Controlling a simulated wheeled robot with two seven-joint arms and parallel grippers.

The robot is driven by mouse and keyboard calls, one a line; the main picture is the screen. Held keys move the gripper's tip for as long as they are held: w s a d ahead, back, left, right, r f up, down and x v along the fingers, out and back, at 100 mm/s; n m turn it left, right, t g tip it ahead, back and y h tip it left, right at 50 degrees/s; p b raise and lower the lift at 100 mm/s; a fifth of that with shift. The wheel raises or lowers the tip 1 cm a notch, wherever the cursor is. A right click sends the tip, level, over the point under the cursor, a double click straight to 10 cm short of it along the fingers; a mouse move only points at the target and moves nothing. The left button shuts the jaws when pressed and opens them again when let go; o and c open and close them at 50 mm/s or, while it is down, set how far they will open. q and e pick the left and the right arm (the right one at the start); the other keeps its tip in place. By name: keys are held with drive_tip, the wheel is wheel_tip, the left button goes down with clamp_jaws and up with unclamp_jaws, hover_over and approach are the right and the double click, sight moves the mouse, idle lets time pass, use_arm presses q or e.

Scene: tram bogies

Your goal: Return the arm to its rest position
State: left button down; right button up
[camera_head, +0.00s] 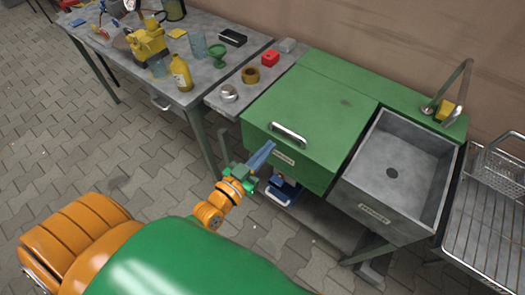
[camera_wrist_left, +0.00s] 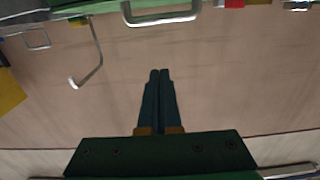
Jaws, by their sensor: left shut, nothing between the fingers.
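My left gripper (camera_head: 262,155) is in the middle of the head view, in front of the green cabinet (camera_head: 312,100) and a little below its metal handle (camera_head: 288,135). Its blue fingers point up and to the right. In the left wrist view the two fingers (camera_wrist_left: 159,75) lie side by side, shut and empty. Whether the gripper touches the cabinet front cannot be told. My left arm comes in orange and green from the lower left. My right gripper is not in view.
A grey sink (camera_head: 400,168) stands right of the cabinet, with a wire rack (camera_head: 490,230) beyond it. Paved floor (camera_head: 130,165) at the left is clear.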

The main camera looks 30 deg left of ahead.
use_arm(q)
drive_tip(key=shift+s+a+f, duration=0.1)
drive_tip(key=shift+s+a, duration=0.15)
drive_tip(key=shift+s, duration=0.35)
